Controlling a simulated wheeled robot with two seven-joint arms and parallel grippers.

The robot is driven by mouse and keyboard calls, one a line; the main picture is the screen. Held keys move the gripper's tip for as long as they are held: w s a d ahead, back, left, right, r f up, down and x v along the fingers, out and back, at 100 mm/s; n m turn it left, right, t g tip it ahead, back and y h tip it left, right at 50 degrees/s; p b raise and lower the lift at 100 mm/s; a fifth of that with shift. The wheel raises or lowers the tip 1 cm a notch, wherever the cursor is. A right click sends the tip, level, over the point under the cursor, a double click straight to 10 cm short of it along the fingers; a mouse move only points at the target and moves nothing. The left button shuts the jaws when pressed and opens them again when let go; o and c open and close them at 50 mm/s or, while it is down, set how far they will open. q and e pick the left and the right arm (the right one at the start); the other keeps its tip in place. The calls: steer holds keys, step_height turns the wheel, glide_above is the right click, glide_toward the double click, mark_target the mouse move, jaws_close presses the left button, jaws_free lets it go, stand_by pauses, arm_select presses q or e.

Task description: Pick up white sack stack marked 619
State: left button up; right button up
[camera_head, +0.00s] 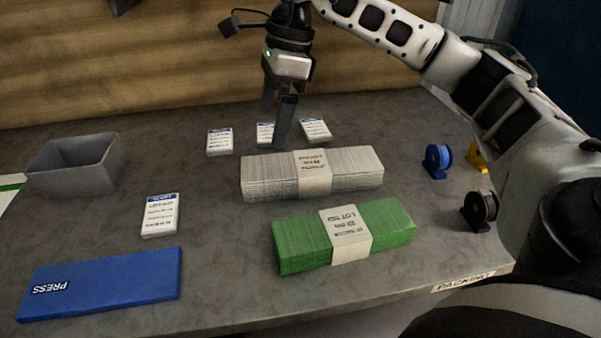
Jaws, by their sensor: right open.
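A white sack stack (355,168) lies flat in the middle of the table, with a pale paper band around it. The print on the band is too small to read, so I cannot confirm the number. A green sack stack (300,245) with a similar band lies in front of it, a small gap apart. My right gripper (275,132) points down with its fingers apart and empty. Its fingertips are just behind the left half of the white stack in the picture; I cannot tell their height. My left gripper is not in view.
Three small label cards (219,141) lie behind the white stack, one partly hidden by my fingers. Another card (160,214) lies left. A grey bin (75,165) and blue PRESS pad (100,283) are at left. Blue (437,160), yellow and black (479,210) spools are at right.

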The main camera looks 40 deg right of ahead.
steer(key=s+d+r+m+h+b, duration=0.1)
steer(key=d+r+h, duration=0.15)
steer(key=d, duration=0.55)
steer(key=b, duration=0.3)
glide_toward(311, 162)
steer(key=shift+w+d+f+g, duration=0.1)
steer(key=shift+w+f+g, duration=0.15)
steer(key=shift+g, duration=0.15)
step_height(311, 162, down, 4)
steer(key=shift+r, duration=0.2)
step_height(311, 162, down, 5)
steer(key=shift+f+b, duration=0.25)
steer(key=shift+b, duration=0.25)
steer(key=shift+f, duration=0.3)
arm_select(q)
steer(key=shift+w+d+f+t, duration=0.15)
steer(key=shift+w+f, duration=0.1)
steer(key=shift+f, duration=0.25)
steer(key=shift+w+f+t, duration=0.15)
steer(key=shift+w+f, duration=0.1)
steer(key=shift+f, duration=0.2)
arm_select(e)
steer(key=c, duration=1)
steer(key=shift+r, duration=0.1)
steer(key=c, duration=0.4)
